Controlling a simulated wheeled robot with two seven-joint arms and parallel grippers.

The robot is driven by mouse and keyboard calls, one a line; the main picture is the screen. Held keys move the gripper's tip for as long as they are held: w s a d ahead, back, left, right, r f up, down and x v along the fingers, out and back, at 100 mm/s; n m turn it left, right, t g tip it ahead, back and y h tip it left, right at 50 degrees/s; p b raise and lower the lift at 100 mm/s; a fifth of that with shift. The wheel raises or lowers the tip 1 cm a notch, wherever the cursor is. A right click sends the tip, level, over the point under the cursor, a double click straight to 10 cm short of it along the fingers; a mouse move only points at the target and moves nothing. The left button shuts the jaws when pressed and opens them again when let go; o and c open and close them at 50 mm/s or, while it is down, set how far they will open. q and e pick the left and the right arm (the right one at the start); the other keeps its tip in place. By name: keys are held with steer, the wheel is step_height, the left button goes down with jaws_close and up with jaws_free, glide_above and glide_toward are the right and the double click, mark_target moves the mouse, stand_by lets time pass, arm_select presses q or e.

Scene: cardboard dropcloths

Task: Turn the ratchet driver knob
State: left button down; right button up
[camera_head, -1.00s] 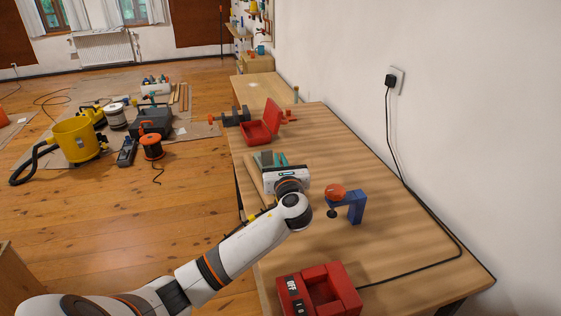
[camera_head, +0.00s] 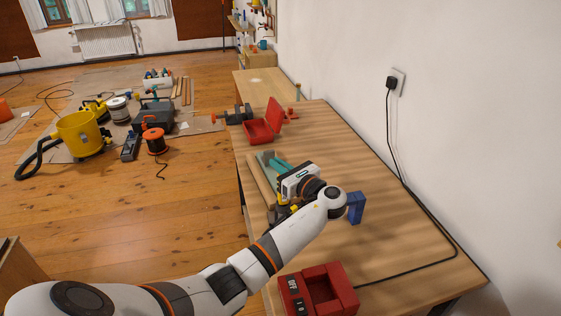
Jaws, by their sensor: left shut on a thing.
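My left arm comes in from the bottom left, and my left gripper (camera_head: 299,181) is low over the left part of the workbench (camera_head: 345,150). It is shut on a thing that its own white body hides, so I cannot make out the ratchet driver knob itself. A teal tool (camera_head: 280,166) shows just beyond the gripper. A dark and yellow item (camera_head: 279,213) is partly covered by the arm on the near side. My right gripper is not in view.
A blue bracket (camera_head: 356,208) stands right of my wrist. A red box with a switch (camera_head: 318,291) is at the near end, its black cable running to the wall. An open red case (camera_head: 263,132) lies farther back. The bench's right middle is clear.

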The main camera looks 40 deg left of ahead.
arm_select(q)
steer(key=shift+s+n+g+y, duration=0.15)
steer(key=shift+n+g+y, duration=0.15)
steer(key=shift+n+g, duration=0.85)
steer(key=shift+g, duration=0.35)
steer(key=c, duration=1.5)
jaws_free()
steer(key=shift+c, duration=0.2)
steer(key=s+d+b, duration=0.1)
steer(key=d+b, duration=0.1)
steer(key=d, duration=1)
